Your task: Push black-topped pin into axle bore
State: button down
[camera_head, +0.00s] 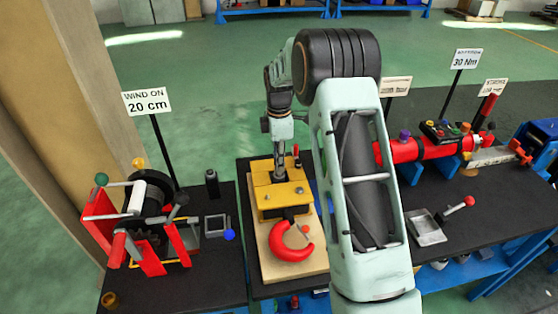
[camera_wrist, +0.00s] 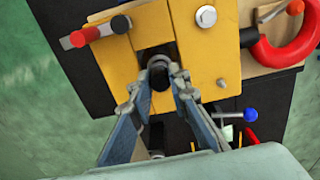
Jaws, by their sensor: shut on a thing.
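The yellow crane block (camera_head: 262,194) stands on a wooden board, and its yellow plates (camera_wrist: 203,55) fill the middle of the wrist view. A dark slot lies between the plates. My gripper (camera_head: 279,174) is over the block. In the wrist view its fingertips (camera_wrist: 159,80) are shut on a small round dark-topped piece, which looks like the black-topped pin (camera_wrist: 158,73), at the slot. Its lower part is hidden, so I cannot tell how deep it sits. The axle bore is not clearly visible. A red hook (camera_head: 291,252) lies on the board in front.
A silver pin with a red end (camera_wrist: 85,37) lies on the block's far side. A winch with red side plates (camera_head: 150,222) stands left, near a small grey tray (camera_head: 216,226) and a blue ball (camera_head: 229,235). A red cylinder assembly (camera_head: 425,148) is at right, partly behind my arm.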

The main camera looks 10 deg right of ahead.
jog(key=shift+f+b, duration=0.5)
jog(key=shift+f, duration=0.35)
jog(key=c, duration=1.7)
grip_release()
jog(key=shift+c, duration=0.2)
jog(key=shift+r+p, duration=1.65)
jog(key=shift+r, duration=0.9)
